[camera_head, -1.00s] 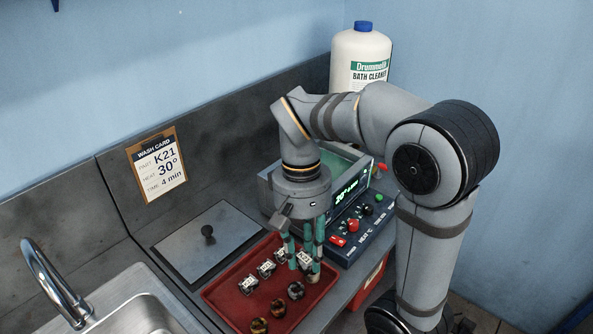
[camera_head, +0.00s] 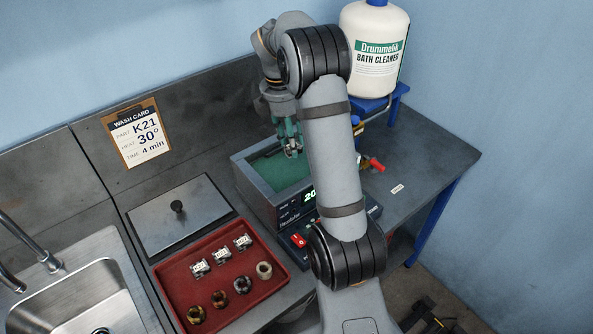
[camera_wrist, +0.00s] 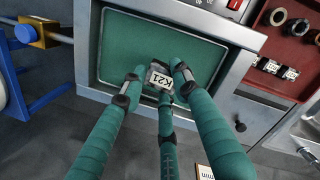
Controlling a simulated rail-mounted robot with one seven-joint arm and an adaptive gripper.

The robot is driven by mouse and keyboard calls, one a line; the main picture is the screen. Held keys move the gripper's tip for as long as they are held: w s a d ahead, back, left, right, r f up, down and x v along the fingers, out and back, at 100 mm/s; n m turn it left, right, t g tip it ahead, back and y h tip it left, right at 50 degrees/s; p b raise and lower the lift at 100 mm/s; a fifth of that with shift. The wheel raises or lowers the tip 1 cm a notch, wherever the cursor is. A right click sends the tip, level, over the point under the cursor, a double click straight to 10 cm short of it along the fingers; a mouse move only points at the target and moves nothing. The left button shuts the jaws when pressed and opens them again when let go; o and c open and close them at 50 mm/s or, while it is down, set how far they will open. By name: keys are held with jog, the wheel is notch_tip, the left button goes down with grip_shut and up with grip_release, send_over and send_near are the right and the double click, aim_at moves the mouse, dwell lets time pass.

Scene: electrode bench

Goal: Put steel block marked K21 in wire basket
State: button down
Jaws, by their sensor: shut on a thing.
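My gripper (camera_head: 290,152) is above the bath (camera_head: 239,184), a grey tank with a green inside. It is shut on the steel block marked K21 (camera_wrist: 159,79), a small block with a white label; K21 is readable in the wrist view, between the fingertips (camera_wrist: 155,84). In the head view the block is small and partly hidden by the fingers. The bath also shows in the wrist view (camera_wrist: 125,52), behind the block. I cannot make out the height above the green surface. I cannot pick out a wire basket in either view.
A red tray (camera_head: 165,283) holds three labelled blocks and several rings. A metal lid (camera_head: 160,222) with a black knob lies left of the bath. A bath cleaner jug (camera_head: 372,50) stands on a blue stand behind my arm. A wash card (camera_head: 137,134) and sink (camera_head: 75,285) are left.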

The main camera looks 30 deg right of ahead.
jog(key=n, duration=0.1)
send_over(298, 174)
jog(key=f, duration=0.6)
jog(key=shift+a, duration=0.2)
jog(key=shift+f+p, duration=0.55)
jog(key=shift+f, duration=1.65)
jog(key=shift+f, duration=0.1)
jog(key=c, duration=1.3)
grip_release()
jog(key=r, duration=0.4)
jog(key=a+r, duration=0.1)
jog(key=r, duration=0.7)
jog(key=shift+a+r, duration=0.1)
jog(key=shift+a, duration=0.25)
